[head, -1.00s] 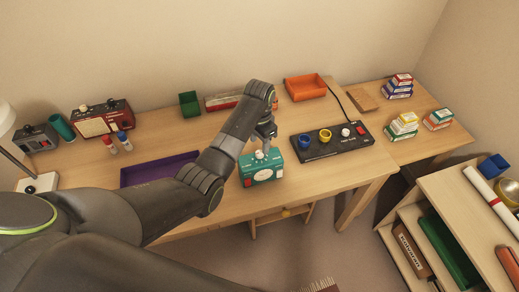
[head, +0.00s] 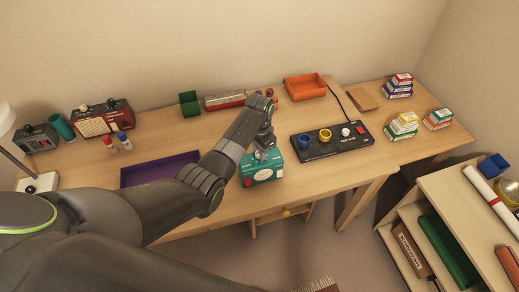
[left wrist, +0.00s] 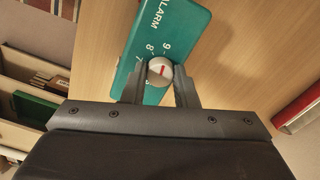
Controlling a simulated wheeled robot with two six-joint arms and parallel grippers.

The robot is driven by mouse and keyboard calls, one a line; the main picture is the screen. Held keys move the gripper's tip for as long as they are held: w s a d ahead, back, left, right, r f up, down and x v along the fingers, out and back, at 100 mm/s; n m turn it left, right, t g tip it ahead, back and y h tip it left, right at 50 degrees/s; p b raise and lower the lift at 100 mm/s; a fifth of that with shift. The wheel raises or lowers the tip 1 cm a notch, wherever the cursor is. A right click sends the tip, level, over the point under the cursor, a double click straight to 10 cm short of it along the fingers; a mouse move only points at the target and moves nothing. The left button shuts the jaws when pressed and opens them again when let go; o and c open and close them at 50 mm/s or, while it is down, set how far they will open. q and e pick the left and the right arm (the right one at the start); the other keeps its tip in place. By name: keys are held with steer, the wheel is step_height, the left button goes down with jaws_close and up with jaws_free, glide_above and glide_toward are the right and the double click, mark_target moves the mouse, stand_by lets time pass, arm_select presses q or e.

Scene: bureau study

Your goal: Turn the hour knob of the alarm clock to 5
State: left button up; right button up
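The teal alarm clock (head: 262,176) stands near the front edge of the desk. In the left wrist view its teal face (left wrist: 172,30) shows the word ALARM and the numbers 9, 8 and 7. A round whitish knob (left wrist: 160,70) with a red mark is beside these numbers. I cannot tell which number the mark points to. My left gripper (left wrist: 160,80) has one finger on each side of this knob, with almost no gap. I cannot tell whether the fingers press on it. In the head view the left gripper (head: 263,152) is low over the clock and hides part of its top. My right gripper is not in view.
A black panel (head: 312,151) with colored rings and a knob is right of the clock. A purple tray (head: 150,174) lies to the left. A red radio (head: 103,120), a green box (head: 189,104) and an orange tray (head: 304,88) stand farther back.

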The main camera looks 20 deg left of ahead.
arm_select(q)
steer(key=shift+c, duration=0.8)
